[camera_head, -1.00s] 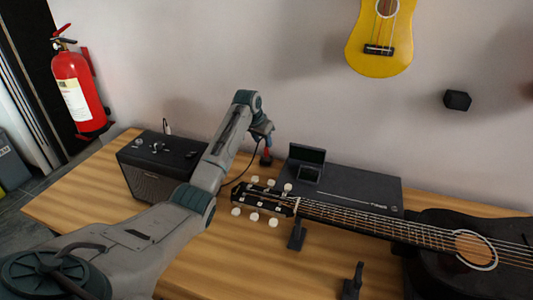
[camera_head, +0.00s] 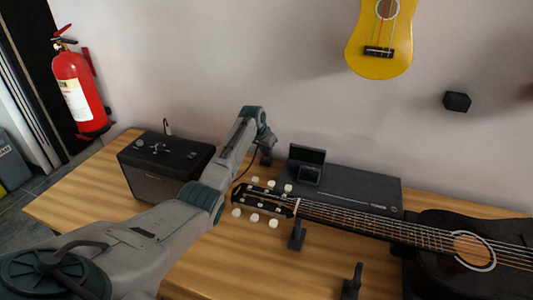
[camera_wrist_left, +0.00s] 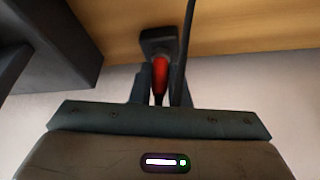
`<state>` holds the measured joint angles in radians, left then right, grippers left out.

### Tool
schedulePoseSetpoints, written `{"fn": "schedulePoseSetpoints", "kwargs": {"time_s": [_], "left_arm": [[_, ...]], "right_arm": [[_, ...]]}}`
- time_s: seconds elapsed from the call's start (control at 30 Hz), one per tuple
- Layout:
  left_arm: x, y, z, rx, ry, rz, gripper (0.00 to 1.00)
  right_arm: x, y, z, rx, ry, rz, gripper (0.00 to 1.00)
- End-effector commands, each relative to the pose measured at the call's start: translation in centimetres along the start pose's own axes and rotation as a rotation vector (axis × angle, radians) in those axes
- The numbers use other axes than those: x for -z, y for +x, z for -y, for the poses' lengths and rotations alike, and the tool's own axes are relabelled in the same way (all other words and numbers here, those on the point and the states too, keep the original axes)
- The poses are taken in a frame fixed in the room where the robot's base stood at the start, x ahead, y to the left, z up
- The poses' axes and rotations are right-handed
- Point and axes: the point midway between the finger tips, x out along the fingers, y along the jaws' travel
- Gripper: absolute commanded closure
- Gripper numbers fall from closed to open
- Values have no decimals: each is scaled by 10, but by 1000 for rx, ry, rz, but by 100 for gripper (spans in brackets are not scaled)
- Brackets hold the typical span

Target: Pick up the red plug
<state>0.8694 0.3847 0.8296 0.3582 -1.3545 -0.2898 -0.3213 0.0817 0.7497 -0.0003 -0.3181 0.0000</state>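The red plug (camera_wrist_left: 160,73) shows in the left wrist view, between the two fingers of my left gripper (camera_wrist_left: 163,88). It stands on a small black base (camera_wrist_left: 158,42) with a dark cable beside it. In the head view my left gripper (camera_head: 266,139) is over the black base (camera_head: 266,159) at the back of the table, and the red of the plug is mostly hidden there. The fingers lie close on both sides of the plug; whether they press on it I cannot tell. My right gripper is in neither view.
A black amplifier (camera_head: 165,163) stands left of the gripper. A dark flat case (camera_head: 350,187) with a small raised screen (camera_head: 307,155) is to the right. A black guitar (camera_head: 430,230) lies in front of it, its neck on a stand (camera_head: 297,236). The wall is close behind.

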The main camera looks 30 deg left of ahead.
Motion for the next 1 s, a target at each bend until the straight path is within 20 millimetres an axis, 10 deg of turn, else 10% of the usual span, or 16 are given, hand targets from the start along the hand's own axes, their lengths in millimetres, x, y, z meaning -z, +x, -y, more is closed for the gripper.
{"fn": "schedulePoseSetpoints", "kwargs": {"time_s": [0.43, 1.0], "left_arm": [[5, -9, 0, 1, 0, -5, 100], [45, -108, 0, 1, 0, -2, 100]], "right_arm": [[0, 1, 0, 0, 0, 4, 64], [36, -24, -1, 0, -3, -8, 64]]}}
